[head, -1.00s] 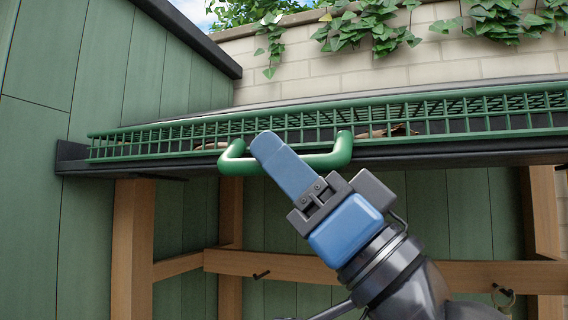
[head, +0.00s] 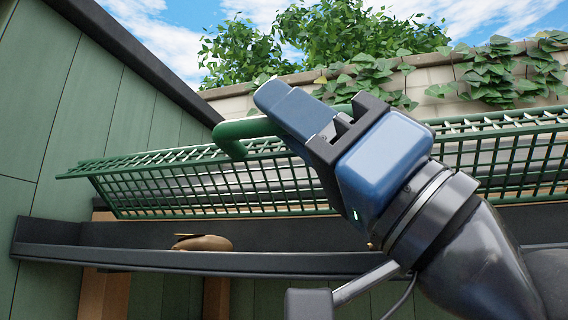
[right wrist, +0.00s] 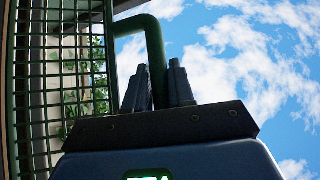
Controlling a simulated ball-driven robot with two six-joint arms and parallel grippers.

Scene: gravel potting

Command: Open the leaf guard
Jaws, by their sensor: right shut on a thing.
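The leaf guard (head: 230,187) is a green wire mesh panel, tilted up at its front above a dark gutter (head: 120,240). Its thick green handle (head: 238,132) stands out from the raised edge. My right gripper (head: 272,100) is at the handle; in the head view its blue fingers cover part of the bar. In the right wrist view the fingers (right wrist: 160,88) close around the handle (right wrist: 152,50), and the mesh (right wrist: 60,80) stands at the left. A brown rounded thing (head: 203,243) lies in the open gutter below the guard. My left gripper is not in view.
A green plank wall (head: 60,130) with a dark sloping edge stands at the left. A pale block wall with ivy (head: 495,75) runs behind. Wooden posts stand below the gutter. Open sky lies above the guard.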

